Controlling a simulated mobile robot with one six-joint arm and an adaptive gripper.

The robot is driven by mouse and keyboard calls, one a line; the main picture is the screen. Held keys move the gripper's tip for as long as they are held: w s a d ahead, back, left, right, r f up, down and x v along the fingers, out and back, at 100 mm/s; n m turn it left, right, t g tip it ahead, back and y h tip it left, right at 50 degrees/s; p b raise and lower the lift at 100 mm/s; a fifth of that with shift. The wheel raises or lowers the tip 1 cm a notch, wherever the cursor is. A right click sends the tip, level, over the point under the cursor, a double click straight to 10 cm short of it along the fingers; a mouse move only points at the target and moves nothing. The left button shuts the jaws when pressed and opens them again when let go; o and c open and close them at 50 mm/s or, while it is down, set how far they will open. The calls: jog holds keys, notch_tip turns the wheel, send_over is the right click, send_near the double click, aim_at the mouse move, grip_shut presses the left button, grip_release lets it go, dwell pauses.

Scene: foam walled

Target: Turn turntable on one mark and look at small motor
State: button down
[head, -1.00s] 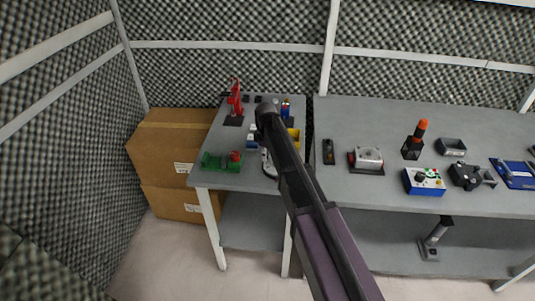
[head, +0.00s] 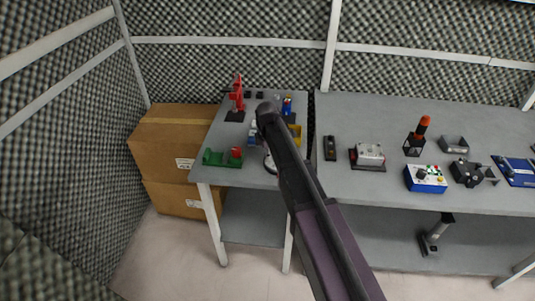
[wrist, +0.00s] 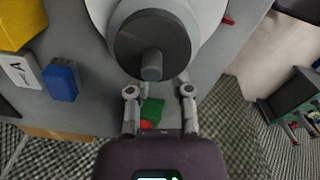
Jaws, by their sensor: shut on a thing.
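The turntable shows in the wrist view as a pale round disc (wrist: 208,18). Over its middle is a dark grey round body with a short stub, which looks like the small motor (wrist: 125,38). My gripper (wrist: 158,90) has its two fingers at the near edge of the disc, one on each side of the stub; their tips run in under the dark body, so the exact contact is hidden. It is shut on the turntable, as far as I can see. In the head view my arm covers most of the turntable (head: 269,163), and a pale edge shows beside it.
A green fixture (head: 215,158) with a red part stands at the table's front left, a red stand (head: 237,95) behind it. Yellow (wrist: 18,22) and blue (wrist: 60,82) blocks lie close by. Cardboard boxes (head: 160,150) stand left. The right table (head: 385,115) holds several devices.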

jog(key=shift+s+d+n, duration=0.15)
jog(key=shift+s+n, duration=0.2)
jog(key=shift+n, duration=0.55)
jog(key=shift+s+d+n, duration=0.15)
jog(key=shift+s+n, duration=0.15)
jog(key=shift+n, duration=0.6)
jog(key=shift+s+d+n, duration=0.15)
jog(key=shift+s+n, duration=0.2)
jog(key=shift+n, duration=0.55)
jog(key=c, duration=0.5)
grip_release()
jog(key=shift+c, duration=0.2)
jog(key=shift+d+r, duration=0.1)
